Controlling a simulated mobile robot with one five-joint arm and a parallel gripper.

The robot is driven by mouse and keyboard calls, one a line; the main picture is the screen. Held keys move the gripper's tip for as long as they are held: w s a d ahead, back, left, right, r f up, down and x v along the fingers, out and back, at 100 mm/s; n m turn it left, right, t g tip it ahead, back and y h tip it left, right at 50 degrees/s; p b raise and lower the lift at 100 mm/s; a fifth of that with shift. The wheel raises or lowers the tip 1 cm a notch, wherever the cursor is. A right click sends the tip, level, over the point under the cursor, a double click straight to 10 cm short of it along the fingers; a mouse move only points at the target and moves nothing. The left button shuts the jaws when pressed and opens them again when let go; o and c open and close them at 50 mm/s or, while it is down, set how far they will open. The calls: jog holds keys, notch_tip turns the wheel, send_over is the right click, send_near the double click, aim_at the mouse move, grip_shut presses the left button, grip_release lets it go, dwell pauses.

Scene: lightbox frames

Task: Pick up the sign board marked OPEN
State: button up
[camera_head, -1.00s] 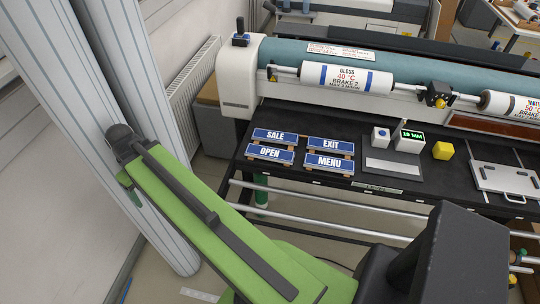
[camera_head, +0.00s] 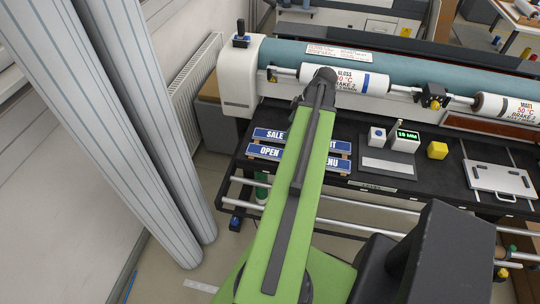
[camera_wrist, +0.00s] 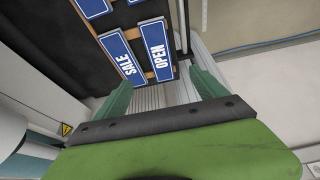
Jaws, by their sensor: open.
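The OPEN sign board (camera_head: 264,152) is a blue plate with white letters on a wooden base, at the front left of the black table. My arm covers part of the sign group in the head view. In the wrist view the OPEN sign (camera_wrist: 157,50) lies beyond my gripper (camera_wrist: 160,88), between and ahead of its two green fingers, which are spread apart and empty. The SALE sign (camera_head: 271,135) is just behind OPEN; it also shows in the wrist view (camera_wrist: 122,57). EXIT and MENU (camera_head: 331,162) are partly hidden by my arm.
A laminating machine with a teal roller (camera_head: 290,55) runs along the back of the table. Metal rails run along the front.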

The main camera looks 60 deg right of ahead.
jog(key=b, duration=1.1)
send_near(271, 152)
jog(key=shift+s+x, duration=0.25)
jog(key=shift+x, duration=0.95)
jog(key=shift+w+f, duration=0.15)
jog(key=shift+f, duration=0.2)
jog(key=shift+w+a+r, duration=0.1)
jog(key=b+x, duration=0.4)
jog(key=x, duration=0.1)
jog(key=shift+w+b, duration=0.15)
jog(key=shift+b, duration=0.25)
jog(key=c, duration=1.5)
